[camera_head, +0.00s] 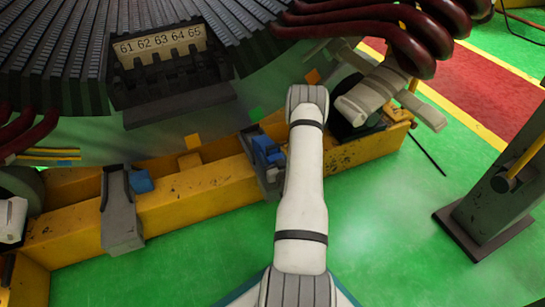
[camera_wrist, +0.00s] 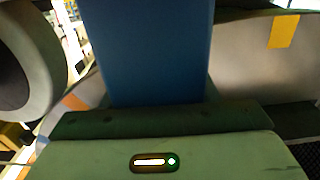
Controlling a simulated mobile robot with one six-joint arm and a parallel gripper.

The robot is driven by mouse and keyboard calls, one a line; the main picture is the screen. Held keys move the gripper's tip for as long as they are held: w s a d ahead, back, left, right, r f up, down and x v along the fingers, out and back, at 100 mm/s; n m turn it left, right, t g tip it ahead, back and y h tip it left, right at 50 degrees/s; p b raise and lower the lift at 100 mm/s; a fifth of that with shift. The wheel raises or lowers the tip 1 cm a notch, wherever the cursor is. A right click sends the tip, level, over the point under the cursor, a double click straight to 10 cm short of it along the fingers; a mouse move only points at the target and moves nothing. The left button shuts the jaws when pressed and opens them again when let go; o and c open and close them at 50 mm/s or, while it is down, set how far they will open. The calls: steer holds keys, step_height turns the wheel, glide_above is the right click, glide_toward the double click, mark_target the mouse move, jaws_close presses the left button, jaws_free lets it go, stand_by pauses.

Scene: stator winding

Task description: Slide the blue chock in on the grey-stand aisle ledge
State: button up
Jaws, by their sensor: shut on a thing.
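The blue chock (camera_wrist: 155,50) fills the upper middle of the wrist view. Its lower end meets the bar of my gripper (camera_wrist: 158,112), which is shut on it. In the head view my arm covers much of the area around my gripper. Just left of the arm, a blue piece (camera_head: 264,148) shows above grey metal at the yellow beam; I cannot tell whether it is the held chock. The grey stand (camera_head: 487,212) is at the right on a dark base plate. I cannot make out the aisle ledge for certain.
The yellow beam (camera_head: 205,190) crosses the floor. A grey bracket (camera_head: 121,215) and another blue block (camera_head: 141,182) are on its left part. The black stator (camera_head: 50,60) is above, with dark red cables (camera_head: 370,35) at upper right. Green floor (camera_head: 400,240) is clear before the stand.

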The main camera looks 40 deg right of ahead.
steer(key=shift+w+d, duration=0.2)
steer(key=shift+w, duration=0.45)
steer(key=o, duration=1.2)
steer(key=shift+c, duration=0.2)
steer(key=p+v, duration=0.3)
steer(key=v, duration=0.4)
steer(key=shift+s+a, duration=0.1)
steer(key=shift+s, duration=0.3)
steer(key=shift+r, duration=0.1)
